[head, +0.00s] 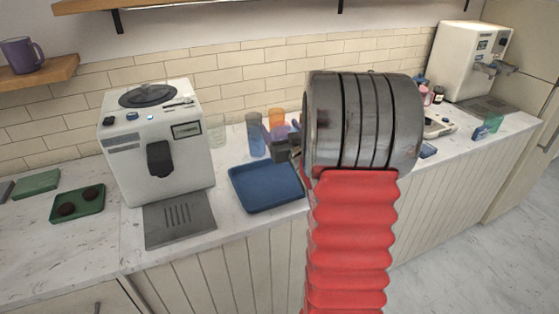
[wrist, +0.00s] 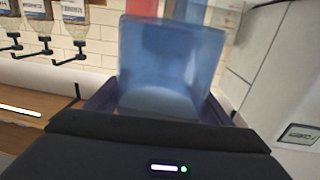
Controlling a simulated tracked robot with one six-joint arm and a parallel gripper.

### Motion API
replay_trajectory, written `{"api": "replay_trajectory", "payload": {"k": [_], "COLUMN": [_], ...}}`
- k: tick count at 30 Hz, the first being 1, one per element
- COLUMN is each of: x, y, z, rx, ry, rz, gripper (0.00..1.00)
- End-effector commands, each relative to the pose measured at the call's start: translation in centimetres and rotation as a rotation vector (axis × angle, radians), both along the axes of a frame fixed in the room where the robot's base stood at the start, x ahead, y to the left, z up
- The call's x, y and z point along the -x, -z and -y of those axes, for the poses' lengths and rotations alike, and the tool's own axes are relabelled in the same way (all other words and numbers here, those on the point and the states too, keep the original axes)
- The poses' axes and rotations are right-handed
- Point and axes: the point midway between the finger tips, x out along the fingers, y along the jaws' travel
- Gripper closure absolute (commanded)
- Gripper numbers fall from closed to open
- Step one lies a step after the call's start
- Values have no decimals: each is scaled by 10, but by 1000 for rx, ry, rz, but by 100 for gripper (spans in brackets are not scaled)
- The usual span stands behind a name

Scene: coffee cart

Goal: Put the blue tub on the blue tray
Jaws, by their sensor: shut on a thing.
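The blue tub (wrist: 170,60) is see-through and fills the middle of the wrist view, between the two fingers of my gripper (wrist: 160,104). My gripper is shut on it. In the head view my gripper (head: 284,150) shows as a dark shape at the left of my wrist, and a blue see-through vessel (head: 256,147), which looks like the tub, is just left of it. The blue tray (head: 264,187) lies on the counter below and in front of them. My arm hides part of the counter right of the tray.
A coffee machine (head: 153,135) with a drip tray (head: 180,225) stands left of the blue tray. A clear glass (head: 217,130) and an orange vessel (head: 277,119) are at the back. A green tray (head: 78,203) with dark round things lies far left. Another machine (head: 468,60) stands far right.

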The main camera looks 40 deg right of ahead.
Motion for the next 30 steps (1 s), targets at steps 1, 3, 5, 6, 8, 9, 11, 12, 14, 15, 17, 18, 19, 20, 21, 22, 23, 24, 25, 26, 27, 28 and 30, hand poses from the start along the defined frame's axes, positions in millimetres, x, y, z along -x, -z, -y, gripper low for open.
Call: {"api": "replay_trajectory", "payload": {"k": [1,3,5,6,8,9,11,12,14,15,17,18,19,20,21,22,23,24,25,26,27,28,30], "x": [0,0,0,0,0,0,0,0,0,0,0,0,1,1,1,1,1,1,1,1,1,1,1], "y": [9,19,26,30,33,35,36,36,35,35,35,36,36,37,39,42,44,49,52,56,61,64,71], "z": [0,1,1,1,1,1,1,1,1,1,1,1,2,2,2,2,2,2,2,2,2,2,2], "rx": [-2,-2,-1,-1,0,2,2,2,2,2,2,2,2,2,0,0,0,0,-1,-1,-1,-1,0], "ry": [1,1,2,2,2,2,2,2,2,2,2,2,2,2,2,2,2,3,3,3,2,2,3], "rz": [-1,-1,-1,0,1,1,2,2,2,2,2,2,1,1,1,1,0,-1,-1,-1,-1,-1,0], "gripper": [62,62,62,62,62,62,62,62,62,62,62,62,62,62,62,62,62,62,62,62,62,62,62]}}
